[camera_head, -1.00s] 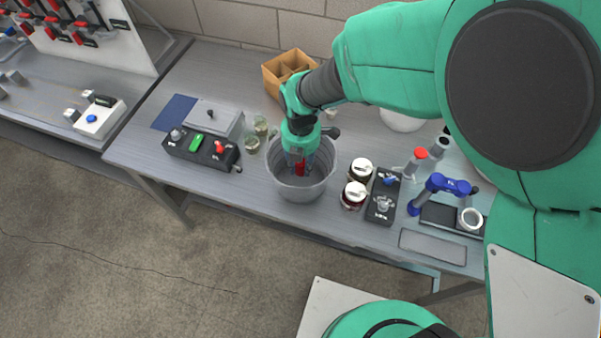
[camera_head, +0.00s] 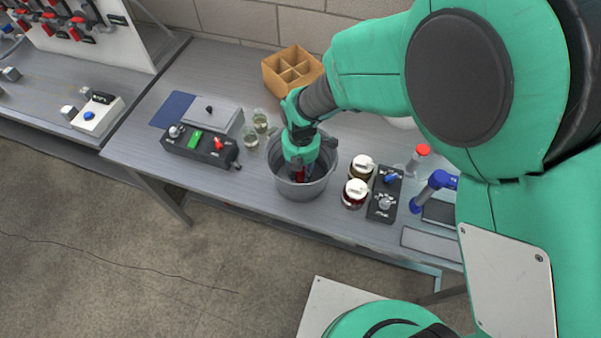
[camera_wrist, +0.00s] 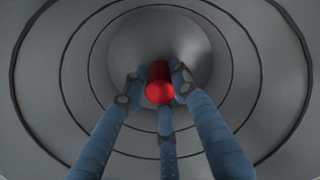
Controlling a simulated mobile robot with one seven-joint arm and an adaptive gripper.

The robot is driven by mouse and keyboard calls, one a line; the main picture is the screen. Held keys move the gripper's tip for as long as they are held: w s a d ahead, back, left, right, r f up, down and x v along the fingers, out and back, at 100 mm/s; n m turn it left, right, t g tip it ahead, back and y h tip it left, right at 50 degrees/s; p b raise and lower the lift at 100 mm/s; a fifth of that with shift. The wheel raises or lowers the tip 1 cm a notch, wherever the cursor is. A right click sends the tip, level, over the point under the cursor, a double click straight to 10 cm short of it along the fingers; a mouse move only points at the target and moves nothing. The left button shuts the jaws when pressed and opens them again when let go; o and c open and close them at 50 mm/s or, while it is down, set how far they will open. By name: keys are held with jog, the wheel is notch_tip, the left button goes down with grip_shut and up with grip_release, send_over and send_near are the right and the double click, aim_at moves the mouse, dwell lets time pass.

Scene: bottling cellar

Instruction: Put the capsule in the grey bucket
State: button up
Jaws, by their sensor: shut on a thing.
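The grey bucket (camera_head: 302,188) stands on the bench near its front edge. My gripper (camera_head: 299,174) reaches down into the bucket's mouth. The red capsule (camera_wrist: 160,84) is between my gripper's fingers (camera_wrist: 158,92) in the wrist view, with the bucket's ringed inner wall (camera_wrist: 75,75) all around. In the head view only a small red part of the capsule shows at the fingers. My gripper is shut on the capsule. Whether the capsule touches the bucket's floor I cannot tell.
Two lidded jars (camera_head: 355,192) and a black control box (camera_head: 384,195) stand just right of the bucket. Glass jars (camera_head: 250,137) and a switch box (camera_head: 200,147) are to its left. A divided cardboard box (camera_head: 291,72) stands behind. The bench's front strip is clear.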

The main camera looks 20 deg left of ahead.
jog(key=shift+f, duration=0.15)
jog(key=o, duration=0.6)
jog(key=shift+o, duration=0.2)
notch_tip(320, 180, up, 12)
jog(key=p, duration=0.2)
jog(key=shift+p, duration=0.4)
dwell(0.6)
